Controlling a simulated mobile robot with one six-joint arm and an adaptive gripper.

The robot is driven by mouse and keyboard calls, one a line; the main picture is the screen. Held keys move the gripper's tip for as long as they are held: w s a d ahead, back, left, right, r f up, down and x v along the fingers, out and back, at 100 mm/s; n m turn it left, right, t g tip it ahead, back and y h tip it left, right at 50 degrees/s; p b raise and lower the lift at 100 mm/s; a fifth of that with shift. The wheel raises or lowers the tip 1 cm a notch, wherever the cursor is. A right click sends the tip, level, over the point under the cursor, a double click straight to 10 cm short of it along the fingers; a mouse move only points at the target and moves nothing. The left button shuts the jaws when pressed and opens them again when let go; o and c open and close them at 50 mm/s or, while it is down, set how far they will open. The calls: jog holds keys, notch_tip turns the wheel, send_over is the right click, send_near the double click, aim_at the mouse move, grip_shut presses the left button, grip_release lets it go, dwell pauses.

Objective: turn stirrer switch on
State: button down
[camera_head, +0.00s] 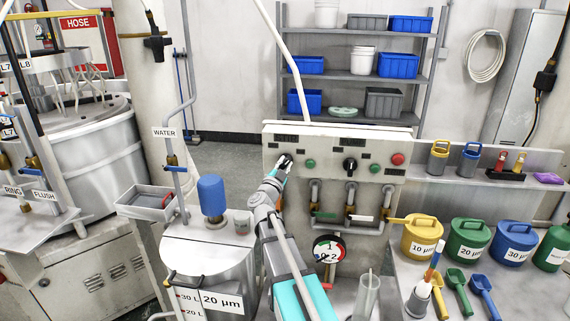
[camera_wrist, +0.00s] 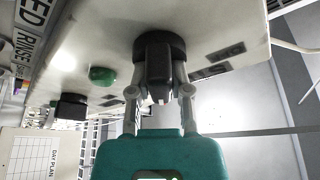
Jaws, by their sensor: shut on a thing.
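A pale control panel (camera_head: 330,143) stands in the middle of the head view. My gripper (camera_head: 284,166) is at its left end, at a black rotary switch (camera_head: 287,157) mostly hidden by the gripper. The wrist view shows this black switch (camera_wrist: 160,48) close up, with its grip bar between the two fingers of my gripper (camera_wrist: 161,92). The fingers are shut on the bar. A second black switch (camera_head: 350,165) sits at the panel's middle, with nothing touching it. The labels are too small or cut off to tell which is the stirrer switch.
Green buttons (camera_head: 310,163) and a red button (camera_head: 397,159) sit on the same panel. Valves (camera_head: 351,211) and a pressure gauge (camera_head: 329,249) are below it. A tank with a blue motor (camera_head: 212,196) is left of my arm. Lidded cans (camera_head: 423,238) stand on the right bench.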

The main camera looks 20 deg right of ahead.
jog(key=shift+m+g+p, duration=0.5)
jog(key=shift+m+g, duration=0.15)
jog(key=shift+m, duration=0.75)
jog(key=shift+m+g+p, duration=0.45)
jog(key=shift+m+g, duration=0.2)
jog(key=shift+m, duration=0.75)
jog(key=c, duration=0.6)
grip_release()
jog(key=shift+o, duration=0.2)
jog(key=shift+f+n, duration=0.1)
jog(key=shift+n, duration=0.3)
